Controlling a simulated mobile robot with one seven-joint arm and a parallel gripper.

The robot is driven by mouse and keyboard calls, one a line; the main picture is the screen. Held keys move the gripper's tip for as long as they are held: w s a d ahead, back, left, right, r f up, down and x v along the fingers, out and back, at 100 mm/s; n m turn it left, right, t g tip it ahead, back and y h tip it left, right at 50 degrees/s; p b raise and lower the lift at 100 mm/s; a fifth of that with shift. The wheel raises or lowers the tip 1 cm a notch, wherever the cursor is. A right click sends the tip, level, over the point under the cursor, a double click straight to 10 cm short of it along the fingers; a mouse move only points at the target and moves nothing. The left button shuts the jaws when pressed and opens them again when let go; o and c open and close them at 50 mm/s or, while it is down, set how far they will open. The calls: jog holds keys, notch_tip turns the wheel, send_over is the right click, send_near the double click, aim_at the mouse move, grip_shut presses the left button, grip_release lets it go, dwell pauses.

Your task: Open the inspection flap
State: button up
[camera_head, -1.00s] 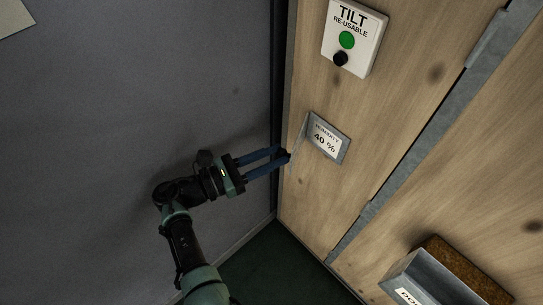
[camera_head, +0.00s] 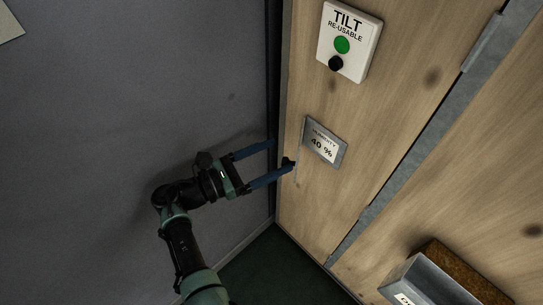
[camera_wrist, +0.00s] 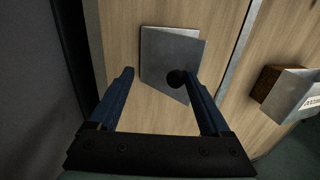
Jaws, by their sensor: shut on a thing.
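The inspection flap is a small grey metal plate (camera_wrist: 165,52) with a dark round knob (camera_wrist: 177,78). In the head view it stands out from the wooden wall and shows nearly edge-on, left of the uncovered label "HUMIDITY 40 %" (camera_head: 323,145). My gripper (camera_head: 283,154) has its two blue fingers spread wide, and it also shows in the wrist view (camera_wrist: 160,75). The knob is at the right fingertip in the wrist view, seemingly touching it. The left finger is clear of the knob, near the plate's left edge. No object spans the gap between the fingers.
A white "TILT RE-USABLE" panel (camera_head: 349,41) with a green disc and a black knob is above the flap. A grey strip (camera_head: 420,150) runs down the wall to the right. A grey box (camera_head: 432,281) juts out at lower right. A dark grey wall (camera_head: 120,120) is close on the left.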

jog(key=shift+w+a+r, duration=0.15)
jog(key=shift+w+r, duration=0.1)
jog(key=shift+r, duration=0.05)
jog(key=b+v, duration=0.1)
jog(key=v, duration=1.2)
jog(key=shift+s+f, duration=0.25)
jog(key=shift+s, duration=0.05)
